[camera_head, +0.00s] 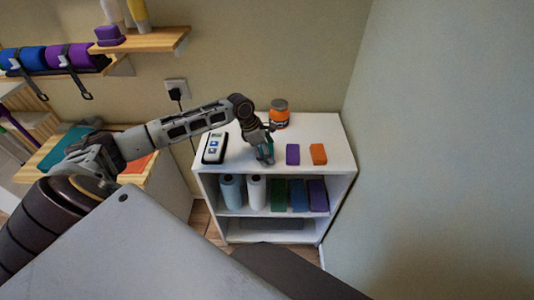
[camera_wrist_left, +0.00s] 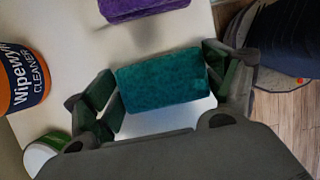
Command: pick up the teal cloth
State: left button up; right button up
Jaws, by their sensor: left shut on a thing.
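The teal cloth (camera_wrist_left: 162,82) is a small folded block between the two fingers of my left gripper (camera_wrist_left: 170,95) in the wrist view. The fingers press on its two short ends. In the head view my left gripper (camera_head: 264,156) points down over the white shelf top, and a bit of teal (camera_head: 267,148) shows at its fingers. I cannot tell whether the cloth touches the shelf top or is just above it. My right gripper is not in view.
A white-and-green container (camera_wrist_left: 42,153) is near the left finger. A wall rises at the right.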

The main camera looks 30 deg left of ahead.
pick_arm(q)
jog(key=shift+r, duration=0.1)
notch_tip(320, 180, up, 10)
jog(key=shift+f, duration=0.1)
dwell(0.6)
jog(key=o, duration=0.4)
jog(key=c, duration=0.3)
